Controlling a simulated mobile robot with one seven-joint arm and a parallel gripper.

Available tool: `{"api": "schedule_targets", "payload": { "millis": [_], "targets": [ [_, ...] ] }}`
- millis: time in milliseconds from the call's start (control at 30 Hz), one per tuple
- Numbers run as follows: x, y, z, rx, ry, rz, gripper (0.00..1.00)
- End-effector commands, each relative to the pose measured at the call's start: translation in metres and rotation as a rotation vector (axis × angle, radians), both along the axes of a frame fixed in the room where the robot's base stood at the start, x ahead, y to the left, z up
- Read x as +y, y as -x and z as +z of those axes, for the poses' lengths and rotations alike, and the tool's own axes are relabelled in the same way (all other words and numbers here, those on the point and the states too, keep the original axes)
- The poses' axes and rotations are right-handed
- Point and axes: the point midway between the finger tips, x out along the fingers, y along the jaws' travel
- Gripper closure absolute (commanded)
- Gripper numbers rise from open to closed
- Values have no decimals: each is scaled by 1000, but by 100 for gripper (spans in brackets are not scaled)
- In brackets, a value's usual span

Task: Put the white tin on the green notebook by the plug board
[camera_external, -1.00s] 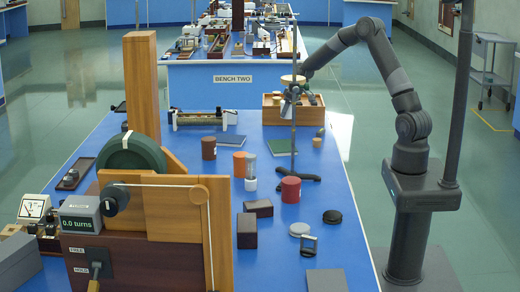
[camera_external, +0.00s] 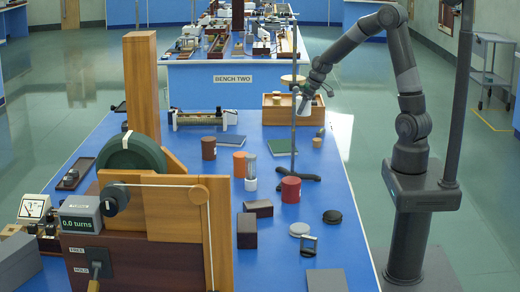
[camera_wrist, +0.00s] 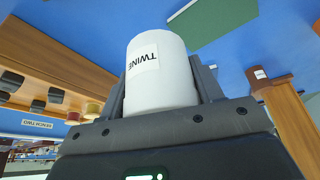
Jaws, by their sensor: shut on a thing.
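My gripper (camera_external: 306,98) is shut on the white tin (camera_external: 303,107), held in the air in front of the wooden rack. The wrist view shows the white tin (camera_wrist: 160,75) upright between the fingers, with a label reading TWINE. A green notebook (camera_external: 282,147) lies flat on the blue bench, below and left of my gripper. A green flat cover also shows at the top of the wrist view (camera_wrist: 212,18). I cannot tell for sure which thing is the plug board.
A thin upright stand (camera_external: 294,150) rises close to my gripper. The wooden rack (camera_external: 272,115) is behind it.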

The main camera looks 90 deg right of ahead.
Motion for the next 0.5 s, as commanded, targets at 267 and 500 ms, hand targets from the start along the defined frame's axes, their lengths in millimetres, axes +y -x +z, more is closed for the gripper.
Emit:
{"api": "schedule_targets", "payload": {
  "millis": [267,500],
  "targets": [
    [33,-17,-15,1,-1,17,66],
    [62,-57,-44,1,-1,17,66]
  ]
}}
